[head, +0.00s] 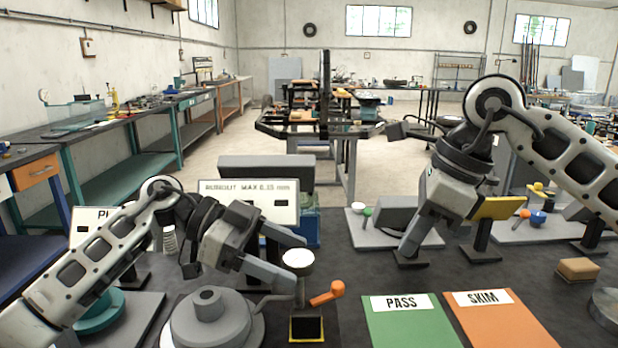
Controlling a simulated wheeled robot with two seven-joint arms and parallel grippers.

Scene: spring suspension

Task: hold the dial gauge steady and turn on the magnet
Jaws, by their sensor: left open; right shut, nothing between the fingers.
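The dial gauge (298,258) has a round white face on a thin upright post. The post rises from a dark magnet base with yellow edges (306,329). An orange lever (327,293) sticks out beside the post, above the base. My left gripper (297,263) is open, with one finger above and behind the gauge face and the other below it at its left. I cannot tell whether either finger touches it. My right gripper (410,246) is shut and empty, pointing down, to the right of and behind the gauge.
A grey stepped hub (207,322) stands left of the base. A green PASS mat (412,325) and an orange SKIM mat (500,318) lie at the right. A RUNOUT sign (249,195) stands behind. A tan block (577,269) sits far right. Dark bench between base and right gripper is clear.

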